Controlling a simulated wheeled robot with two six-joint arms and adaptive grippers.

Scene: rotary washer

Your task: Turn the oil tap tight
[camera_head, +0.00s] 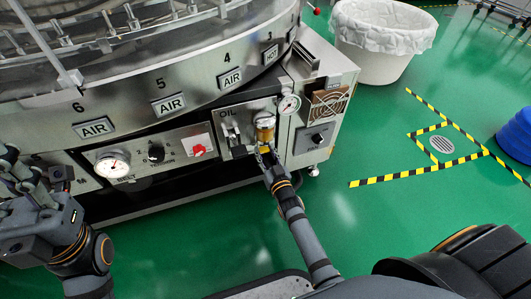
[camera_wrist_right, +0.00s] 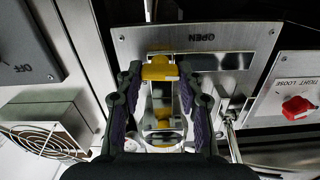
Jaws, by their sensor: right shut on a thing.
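The oil tap is a yellow-and-metal cylindrical fitting (camera_head: 264,128) on the washer's front panel, to the right of the OIL label. In the right wrist view, its yellow cap and shiny body (camera_wrist_right: 160,72) sit between my fingers. My right gripper (camera_head: 265,149) reaches it from the front and is shut on it; both fingers (camera_wrist_right: 160,88) flank it. The fingers hide part of its sides. My left gripper (camera_head: 28,178) is at the left edge in front of the machine, away from the tap; its finger opening is unclear.
A red knob (camera_head: 199,150) sits left of the tap; its TIGHT LOOSE label shows in the right wrist view (camera_wrist_right: 297,107). A pressure gauge (camera_head: 289,104) and fan grille (camera_head: 329,102) are to the right. A white bin (camera_head: 380,68) stands beyond.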

